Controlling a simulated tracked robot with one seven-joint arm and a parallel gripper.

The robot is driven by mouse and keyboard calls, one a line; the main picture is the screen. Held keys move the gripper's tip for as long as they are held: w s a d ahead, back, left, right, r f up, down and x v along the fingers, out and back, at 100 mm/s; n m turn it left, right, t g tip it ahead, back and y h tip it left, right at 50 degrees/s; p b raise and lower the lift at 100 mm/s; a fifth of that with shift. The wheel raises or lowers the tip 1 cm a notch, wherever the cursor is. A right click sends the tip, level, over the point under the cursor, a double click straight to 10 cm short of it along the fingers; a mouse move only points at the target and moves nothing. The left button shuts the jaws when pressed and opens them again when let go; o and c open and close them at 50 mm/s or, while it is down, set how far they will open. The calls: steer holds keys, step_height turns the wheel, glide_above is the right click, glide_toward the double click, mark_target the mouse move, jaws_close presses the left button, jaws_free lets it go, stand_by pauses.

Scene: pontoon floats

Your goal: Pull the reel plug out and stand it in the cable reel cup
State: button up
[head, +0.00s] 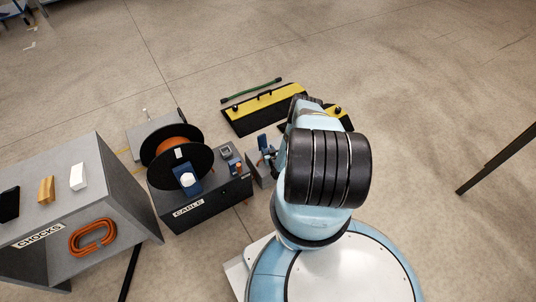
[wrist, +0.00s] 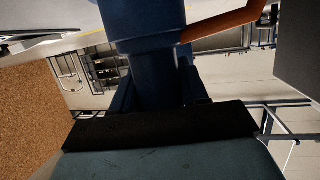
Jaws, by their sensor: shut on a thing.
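In the wrist view a dark blue plug (wrist: 148,22) fills the top middle, with an orange cable (wrist: 222,20) running off to the right from beside it. My gripper (wrist: 155,75) is shut on the plug; the jaw contact is dark and partly hidden. In the head view my gripper (head: 266,157) is small and low, just right of the cable box, partly covered by my arm. The cable reel (head: 172,148) has black flanges and orange cable. A blue holder with a white round top (head: 187,180) stands at its front; I cannot tell whether it is the cup.
The dark grey box marked CABLE (head: 188,212) carries the reel and small blue, orange and grey fittings (head: 235,166). A grey chocks stand (head: 75,230) is at left. The floor at right is mostly clear.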

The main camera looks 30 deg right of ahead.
steer(key=shift+r, duration=0.1)
steer(key=r, duration=0.3)
steer(key=shift+s+d+r, duration=0.1)
steer(key=shift+s+r, duration=0.2)
steer(key=s+a+r, duration=0.1)
steer(key=s+r, duration=1.2)
steer(key=r, duration=0.2)
steer(key=shift+s+a, duration=0.15)
steer(key=shift+a, duration=0.2)
stand_by(0.7)
stand_by(1.4)
